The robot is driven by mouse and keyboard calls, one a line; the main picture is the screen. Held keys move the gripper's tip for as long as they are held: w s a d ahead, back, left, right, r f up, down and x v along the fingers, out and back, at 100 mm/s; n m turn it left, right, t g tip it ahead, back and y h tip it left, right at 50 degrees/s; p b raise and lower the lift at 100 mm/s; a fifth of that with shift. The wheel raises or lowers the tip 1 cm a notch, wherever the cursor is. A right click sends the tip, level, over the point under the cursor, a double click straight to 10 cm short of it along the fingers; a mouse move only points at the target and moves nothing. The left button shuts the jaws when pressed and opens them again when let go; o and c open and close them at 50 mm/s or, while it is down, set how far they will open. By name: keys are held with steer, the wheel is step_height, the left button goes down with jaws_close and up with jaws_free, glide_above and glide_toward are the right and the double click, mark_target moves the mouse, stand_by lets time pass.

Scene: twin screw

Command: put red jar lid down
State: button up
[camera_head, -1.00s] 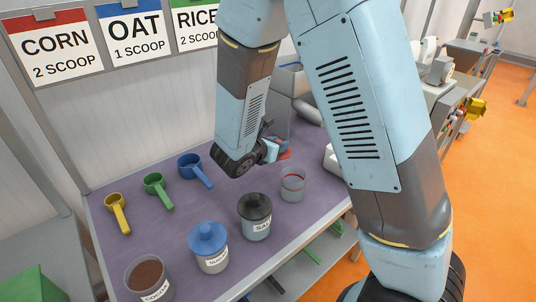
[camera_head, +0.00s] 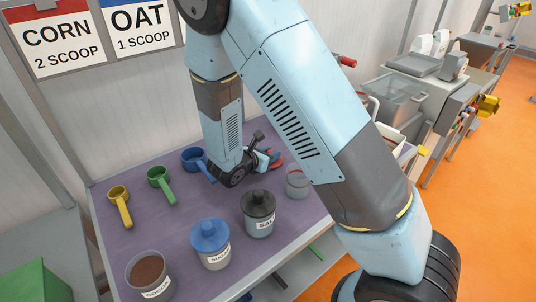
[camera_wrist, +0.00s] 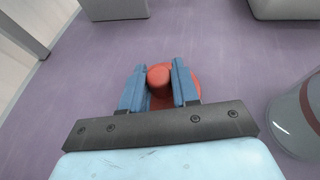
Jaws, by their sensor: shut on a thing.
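The red jar lid (camera_wrist: 187,82) shows in the wrist view between and below my fingers, its knob between the two blue fingertips. My gripper (camera_wrist: 159,84) is shut on the knob. In the head view my gripper (camera_head: 263,160) is low over the purple table at the back, and part of the red lid (camera_head: 276,160) shows beside it. Whether the lid touches the table I cannot tell. An open glass jar (camera_head: 297,183) stands just in front of the lid; it also shows at the right of the wrist view (camera_wrist: 298,120).
The salt jar (camera_head: 259,214), sugar jar (camera_head: 210,245) and cocoa jar (camera_head: 150,275) stand along the front edge. Blue (camera_head: 193,158), green (camera_head: 160,182) and yellow (camera_head: 121,205) scoops lie at the left and back. Purple tabletop (camera_wrist: 75,85) is clear left of the lid.

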steer(key=shift+d+f, duration=0.1)
steer(key=o, duration=1)
steer(key=shift+o, duration=0.2)
steer(key=v, duration=1.2)
